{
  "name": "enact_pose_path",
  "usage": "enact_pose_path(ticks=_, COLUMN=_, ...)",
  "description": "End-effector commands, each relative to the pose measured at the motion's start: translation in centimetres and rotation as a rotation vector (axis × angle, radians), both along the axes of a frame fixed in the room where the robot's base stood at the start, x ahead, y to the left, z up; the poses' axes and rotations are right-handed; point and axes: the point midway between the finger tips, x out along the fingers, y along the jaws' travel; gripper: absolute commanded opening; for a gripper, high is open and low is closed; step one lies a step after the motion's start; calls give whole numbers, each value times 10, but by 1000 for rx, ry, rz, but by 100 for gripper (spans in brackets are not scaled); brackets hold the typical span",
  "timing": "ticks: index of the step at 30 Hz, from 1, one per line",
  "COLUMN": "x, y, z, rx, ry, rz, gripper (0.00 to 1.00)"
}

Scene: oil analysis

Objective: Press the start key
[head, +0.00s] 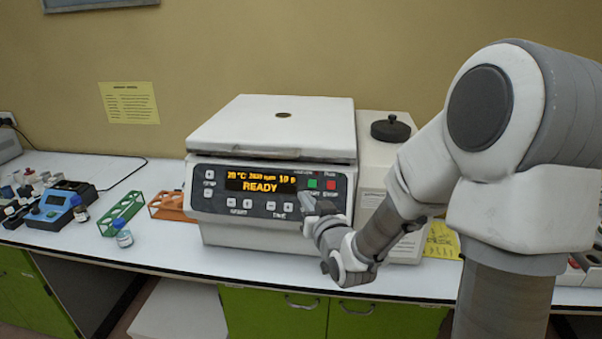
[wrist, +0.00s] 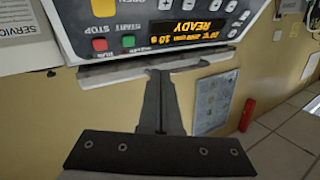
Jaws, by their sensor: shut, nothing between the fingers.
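The display (head: 261,182) reads READY. My gripper (head: 308,200) is in front of the panel, just below the green key in the head view. In the wrist view its shut, empty fingertips (wrist: 158,72) lie below and right of the green key. The fingertips appear apart from the key.
A green rack (head: 122,212), an orange rack (head: 170,205) and a small bottle (head: 122,234) stand on the white bench left of the centrifuge. A white unit with a black knob (head: 390,130) stands to its right, partly behind my arm.

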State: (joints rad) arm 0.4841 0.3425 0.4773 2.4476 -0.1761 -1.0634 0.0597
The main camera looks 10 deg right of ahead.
Motion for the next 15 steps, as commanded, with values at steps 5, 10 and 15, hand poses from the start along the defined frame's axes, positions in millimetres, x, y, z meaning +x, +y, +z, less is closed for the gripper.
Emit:
enact_pose_path(ticks=5, x=5, y=-2, z=13, rx=92, ry=-116, rz=-7, gripper=0)
enact_pose_path(ticks=10, x=6, y=-4, z=22, rx=139, ry=-181, rz=-17, gripper=0)
enact_pose_path(ticks=15, x=6, y=-5, z=24, rx=150, ry=-200, rz=-21, gripper=0)
